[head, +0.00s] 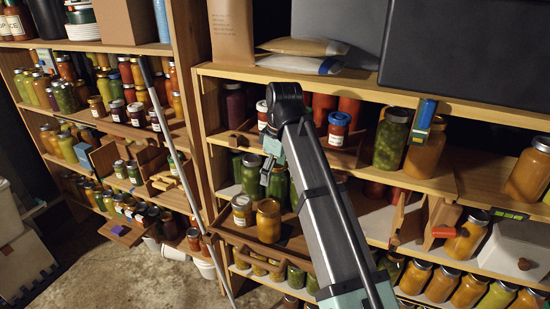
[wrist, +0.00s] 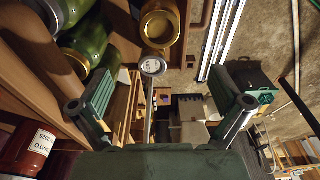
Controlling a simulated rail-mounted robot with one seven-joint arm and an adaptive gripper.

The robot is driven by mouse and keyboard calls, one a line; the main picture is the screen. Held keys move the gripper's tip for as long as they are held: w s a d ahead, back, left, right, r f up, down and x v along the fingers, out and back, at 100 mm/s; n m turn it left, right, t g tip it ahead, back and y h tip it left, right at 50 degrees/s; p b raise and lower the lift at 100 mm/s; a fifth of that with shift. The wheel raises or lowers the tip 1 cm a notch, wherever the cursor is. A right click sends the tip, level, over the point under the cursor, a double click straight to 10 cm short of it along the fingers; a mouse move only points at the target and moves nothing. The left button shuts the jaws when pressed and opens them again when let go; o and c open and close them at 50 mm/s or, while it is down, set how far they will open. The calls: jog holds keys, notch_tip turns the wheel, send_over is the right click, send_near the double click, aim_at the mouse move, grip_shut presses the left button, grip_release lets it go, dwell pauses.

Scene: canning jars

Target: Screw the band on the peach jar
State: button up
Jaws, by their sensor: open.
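A lidless-looking orange jar (head: 268,222), which looks like the peach jar, stands upright on a wooden tray (head: 240,236) on the middle shelf. I cannot tell for sure where the loose band is. My gripper (head: 271,163) is above the two jars in the head view. In the wrist view its fingers (wrist: 162,88) are spread, with nothing held between them.
Green jars (wrist: 92,45) lie close on the left in the wrist view, along with a red labelled jar (wrist: 30,150). A blue-lidded jar (head: 338,127) stands on the shelf above. A long pole (head: 185,180) leans in front of the shelves. Bare floor (head: 130,270) shows at lower left.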

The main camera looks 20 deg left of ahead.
aim_at(269, 207)
jog(key=f, duration=0.4)
jog(key=a+f+p, duration=0.1)
jog(key=f, duration=0.3)
jog(key=f+p, duration=0.1)
jog(key=f, duration=0.3)
jog(key=shift+a+f, duration=0.2)
jog(key=shift+a, duration=0.1)
jog(key=c, duration=1.3)
jog(key=shift+r+m+p, duration=0.1)
jog(key=shift+m+p, duration=0.65)
jog(key=shift+m, duration=0.35)
jog(key=shift+c, duration=0.2)
jog(key=shift+m+t+p, duration=0.3)
jog(key=shift+m, duration=0.9)
jog(key=m+p, duration=0.1)
jog(key=m, duration=0.1)
jog(key=shift+s+m, duration=0.1)
jog(key=shift+m, duration=0.2)
jog(key=shift+m+h, duration=0.3)
jog(key=shift+m, duration=0.7)
